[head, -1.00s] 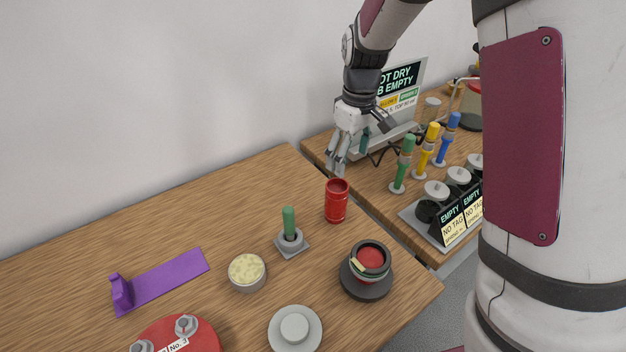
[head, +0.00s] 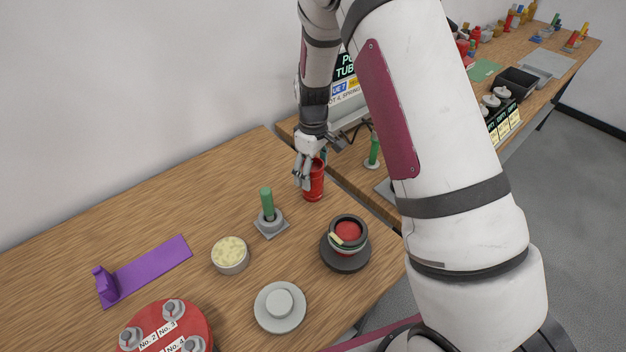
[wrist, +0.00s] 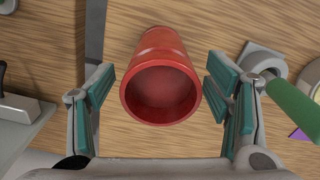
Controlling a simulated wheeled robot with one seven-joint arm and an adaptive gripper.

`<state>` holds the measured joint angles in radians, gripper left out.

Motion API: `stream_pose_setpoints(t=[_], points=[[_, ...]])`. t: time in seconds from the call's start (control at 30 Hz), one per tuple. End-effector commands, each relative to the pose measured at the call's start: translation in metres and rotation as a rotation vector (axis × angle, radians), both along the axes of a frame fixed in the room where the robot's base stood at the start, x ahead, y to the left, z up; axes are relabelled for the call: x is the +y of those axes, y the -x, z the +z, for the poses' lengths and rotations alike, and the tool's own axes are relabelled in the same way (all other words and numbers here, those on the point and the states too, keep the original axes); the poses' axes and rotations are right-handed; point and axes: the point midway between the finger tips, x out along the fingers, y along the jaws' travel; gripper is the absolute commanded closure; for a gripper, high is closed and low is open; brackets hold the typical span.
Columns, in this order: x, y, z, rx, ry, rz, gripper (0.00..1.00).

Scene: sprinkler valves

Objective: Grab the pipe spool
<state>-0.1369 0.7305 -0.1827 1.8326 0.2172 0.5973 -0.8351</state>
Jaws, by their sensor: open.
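The pipe spool is a red hollow cylinder (head: 315,183) standing upright near the right edge of the wooden table. In the wrist view the red spool (wrist: 162,80) shows its open end, between my two fingers. My gripper (head: 308,172) is at the spool in the head view and partly covers its left side. In the wrist view my gripper (wrist: 160,98) is open, with teal pads on either side of the spool and a visible gap on both sides.
A green-handled tool (head: 267,204) in a grey square base stands close by; it also shows in the wrist view (wrist: 293,104). A dark round pot (head: 346,240), a grey disc (head: 280,306) and a cream-filled bowl (head: 230,255) are nearby. A gap separates the second table.

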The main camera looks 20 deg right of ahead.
Motion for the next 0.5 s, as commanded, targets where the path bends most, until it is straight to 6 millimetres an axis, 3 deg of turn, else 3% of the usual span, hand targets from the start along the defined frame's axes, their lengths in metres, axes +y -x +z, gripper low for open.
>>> stream_pose_setpoints(t=[0.3,0.5], points=[[0.001,0.001,-0.038,0.003,0.0,-0.001,0.28],[0.001,-0.001,-0.046,0.0,0.0,0.0,0.28]])
